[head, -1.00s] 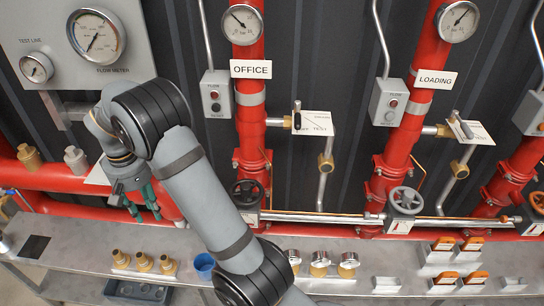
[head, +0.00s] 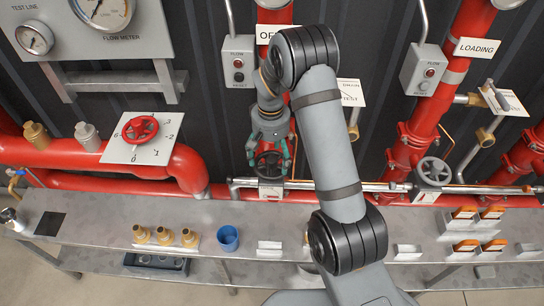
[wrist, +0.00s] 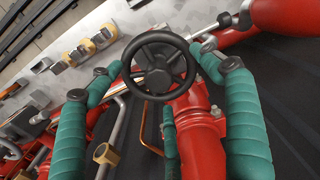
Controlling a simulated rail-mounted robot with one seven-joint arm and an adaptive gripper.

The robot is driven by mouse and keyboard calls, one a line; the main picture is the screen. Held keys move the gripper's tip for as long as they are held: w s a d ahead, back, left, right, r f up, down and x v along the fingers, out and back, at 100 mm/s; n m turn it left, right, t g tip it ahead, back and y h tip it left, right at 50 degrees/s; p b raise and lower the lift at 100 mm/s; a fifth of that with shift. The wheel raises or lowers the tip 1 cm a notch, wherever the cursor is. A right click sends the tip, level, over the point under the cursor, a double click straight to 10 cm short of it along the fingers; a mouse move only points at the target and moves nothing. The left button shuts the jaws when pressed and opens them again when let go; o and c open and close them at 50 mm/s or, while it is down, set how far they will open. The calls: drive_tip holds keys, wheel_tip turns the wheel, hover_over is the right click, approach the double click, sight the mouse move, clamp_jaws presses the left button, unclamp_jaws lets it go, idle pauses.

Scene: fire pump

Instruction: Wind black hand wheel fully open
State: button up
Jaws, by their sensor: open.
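The black hand wheel (wrist: 158,64) sits on a red valve body, face towards the wrist camera, with its spokes clearly visible. In the head view the black hand wheel (head: 268,164) is partly hidden behind my gripper. My gripper (head: 270,150) is open in front of the wheel. In the wrist view the green fingers of my gripper (wrist: 160,75) stand to the left and right of the wheel, with a further finger below it. I cannot tell whether any finger touches the rim.
A red hand wheel (head: 140,130) on a numbered plate is to the left. A grey hand wheel (head: 433,171) is on the pipe to the right. A steel bench (head: 100,215) below carries brass fittings (head: 165,236) and a blue cup (head: 228,238). A horizontal steel pipe (head: 350,186) runs beside the wheel.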

drive_tip(key=shift+o, duration=1.1)
drive_tip(key=shift+d+f, duration=0.1)
drive_tip(key=shift+f, duration=0.5)
drive_tip(key=shift+o, duration=1.2)
drive_tip(key=shift+f, duration=0.15)
drive_tip(key=c, duration=0.3)
